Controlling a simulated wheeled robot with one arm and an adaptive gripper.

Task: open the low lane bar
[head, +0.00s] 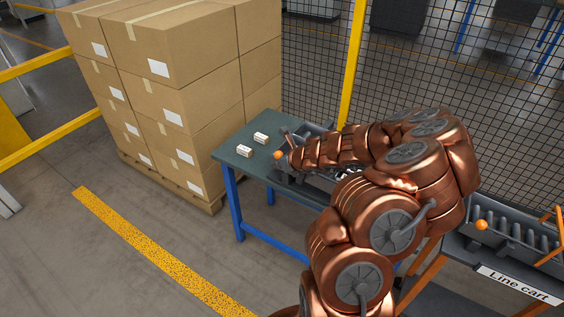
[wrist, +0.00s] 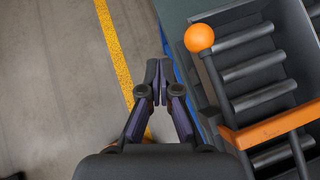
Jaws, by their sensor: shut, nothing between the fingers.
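The lane bar is an orange bar (wrist: 272,128) lying across a grey roller lane (wrist: 258,70) in the wrist view. A dark rod with an orange ball knob (wrist: 199,38) runs along the lane's left side and meets the bar's left end. The knob also shows in the head view (head: 278,155) on the far part of the blue-legged table. My gripper (wrist: 155,72) is shut and empty, left of the knob and rod and apart from them in the picture. My arm hides most of the lane and the bar in the head view.
The line cart (head: 515,283), with another orange knob (head: 481,225), stands at right. Floor at left is free.

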